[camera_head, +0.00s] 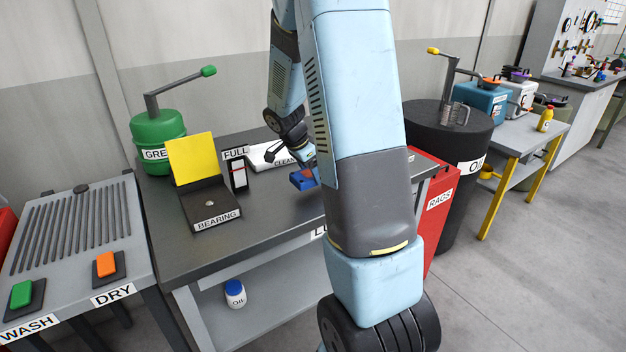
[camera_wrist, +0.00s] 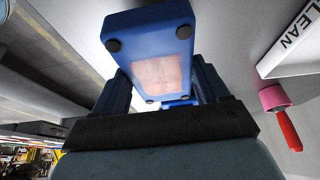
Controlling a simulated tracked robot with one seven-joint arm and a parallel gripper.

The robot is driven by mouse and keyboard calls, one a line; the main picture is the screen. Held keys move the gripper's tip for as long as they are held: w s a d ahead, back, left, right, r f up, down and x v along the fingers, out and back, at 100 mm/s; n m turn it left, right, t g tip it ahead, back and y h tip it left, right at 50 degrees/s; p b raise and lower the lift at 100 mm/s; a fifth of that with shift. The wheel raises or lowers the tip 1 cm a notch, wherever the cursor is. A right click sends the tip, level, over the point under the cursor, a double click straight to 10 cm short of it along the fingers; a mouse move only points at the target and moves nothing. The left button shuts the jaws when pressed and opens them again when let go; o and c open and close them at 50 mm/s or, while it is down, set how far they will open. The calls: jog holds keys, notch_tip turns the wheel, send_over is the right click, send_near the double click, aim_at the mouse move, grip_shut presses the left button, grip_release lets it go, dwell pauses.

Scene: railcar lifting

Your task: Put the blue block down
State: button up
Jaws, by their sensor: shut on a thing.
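The blue block (camera_head: 303,179) shows in the head view beside my arm, over the right part of the dark bench top (camera_head: 262,222). I cannot tell whether it touches the bench. In the wrist view the blue block (camera_wrist: 150,45) is held between the two fingers of my gripper (camera_wrist: 163,88). It has dark round feet at its corners and a pale reddish patch on the face towards the camera. My gripper is shut on it. In the head view my arm hides the right part of the bench, and my fingers are hardly visible.
The bench holds a box labelled BEARING (camera_head: 210,208) with a yellow lid, a FULL holder (camera_head: 238,177), a white CLEAN item (camera_head: 267,156) and a green drum (camera_head: 158,138). The front middle is bare. A red RAGS bin (camera_head: 437,210) stands right. The wrist view shows a red-handled tool (camera_wrist: 288,130).

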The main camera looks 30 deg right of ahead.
aim_at(309, 173)
jog(key=shift+d+f, duration=0.1)
jog(key=shift+f, duration=1.6)
jog(key=o, duration=1.3)
